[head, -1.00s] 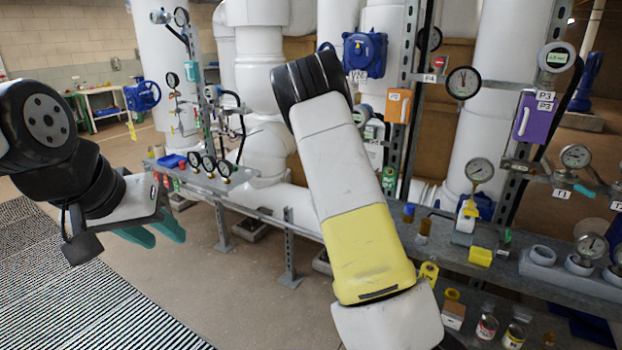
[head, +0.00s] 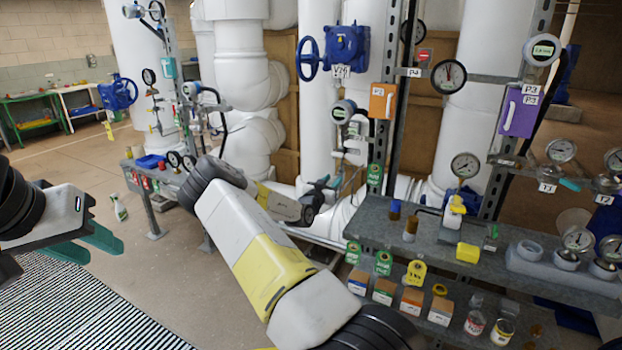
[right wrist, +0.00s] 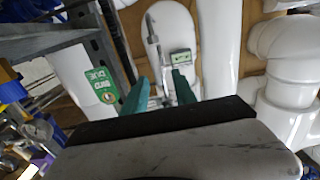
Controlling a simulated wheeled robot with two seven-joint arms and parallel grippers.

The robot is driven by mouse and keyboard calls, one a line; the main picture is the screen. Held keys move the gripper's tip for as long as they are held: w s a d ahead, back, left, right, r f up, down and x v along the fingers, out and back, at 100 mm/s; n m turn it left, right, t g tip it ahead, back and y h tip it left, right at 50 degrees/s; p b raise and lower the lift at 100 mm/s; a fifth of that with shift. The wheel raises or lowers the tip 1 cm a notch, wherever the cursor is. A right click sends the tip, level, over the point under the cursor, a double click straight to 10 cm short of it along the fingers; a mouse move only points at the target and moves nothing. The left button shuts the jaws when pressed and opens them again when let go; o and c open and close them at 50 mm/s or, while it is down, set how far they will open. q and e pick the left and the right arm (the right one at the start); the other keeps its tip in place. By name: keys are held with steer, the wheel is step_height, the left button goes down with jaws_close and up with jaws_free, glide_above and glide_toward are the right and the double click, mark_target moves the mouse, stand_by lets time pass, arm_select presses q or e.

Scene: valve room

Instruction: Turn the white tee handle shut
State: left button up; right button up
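My right gripper (head: 322,192) is in front of the white piping behind the shelf. In the right wrist view its two teal fingers (right wrist: 160,90) stand apart, with a gap between them. A thin grey metal fitting and a small gauge with a green display (right wrist: 181,57) show just beyond the fingertips. A small pale part shows between the fingers; I cannot tell whether it is the white tee handle, or whether the fingers touch it. I cannot clearly pick out the handle in the head view. My left gripper (head: 90,245) is open and empty at the left, over the floor.
A green tag (right wrist: 101,88) hangs beside the right fingers, near a grey metal upright. A grey shelf (head: 400,238) with gauges and small boxes is at the right. A blue valve (head: 347,48) and an orange box (head: 382,101) are above.

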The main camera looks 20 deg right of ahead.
steer(key=shift+x, duration=1.1)
steer(key=shift+c, duration=0.4)
jaws_close()
